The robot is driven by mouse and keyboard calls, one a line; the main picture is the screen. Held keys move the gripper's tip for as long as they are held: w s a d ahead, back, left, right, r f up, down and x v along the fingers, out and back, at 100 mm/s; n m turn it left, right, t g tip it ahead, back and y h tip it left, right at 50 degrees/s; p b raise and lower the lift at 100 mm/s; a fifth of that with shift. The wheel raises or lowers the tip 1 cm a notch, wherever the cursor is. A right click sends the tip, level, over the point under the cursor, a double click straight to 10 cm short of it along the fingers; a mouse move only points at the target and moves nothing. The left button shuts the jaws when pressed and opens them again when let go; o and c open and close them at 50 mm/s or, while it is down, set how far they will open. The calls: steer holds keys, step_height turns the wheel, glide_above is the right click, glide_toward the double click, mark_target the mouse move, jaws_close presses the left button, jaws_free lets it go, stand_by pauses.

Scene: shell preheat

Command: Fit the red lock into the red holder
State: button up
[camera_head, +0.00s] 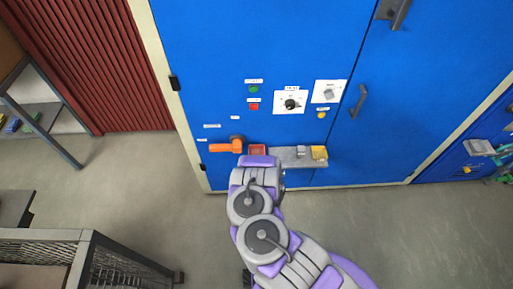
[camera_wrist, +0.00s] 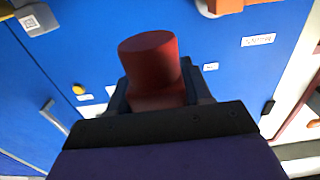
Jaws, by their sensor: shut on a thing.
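The red lock (camera_wrist: 150,55) is a red piece with a round top in the wrist view. My gripper (camera_wrist: 155,88) is shut on it, with a dark finger on each side. I cannot make out the holder in the wrist view.
An orange handle (camera_head: 226,146) sticks out left of the red holder. The grey ledge (camera_head: 288,154) carries a yellow block (camera_head: 319,153) at its right end. Buttons and dials are on the blue cabinet (camera_head: 230,60) above. A dark mesh-sided frame (camera_head: 85,262) stands at lower left.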

steer(key=b, duration=0.5)
glide_toward(256, 138)
steer(key=w+r, duration=0.1)
steer(key=w, duration=0.1)
steer(key=w+r, duration=0.1)
steer(key=w, duration=0.1)
steer(key=w+r, duration=0.2)
steer(key=shift+w, duration=0.3)
steer(key=shift+s+f+b, duration=0.1)
steer(key=shift+f+b, duration=0.65)
steer(key=shift+f, duration=1)
steer(key=shift+f, duration=0.1)
steer(key=shift+f, duration=0.15)
steer(key=o, duration=1.1)
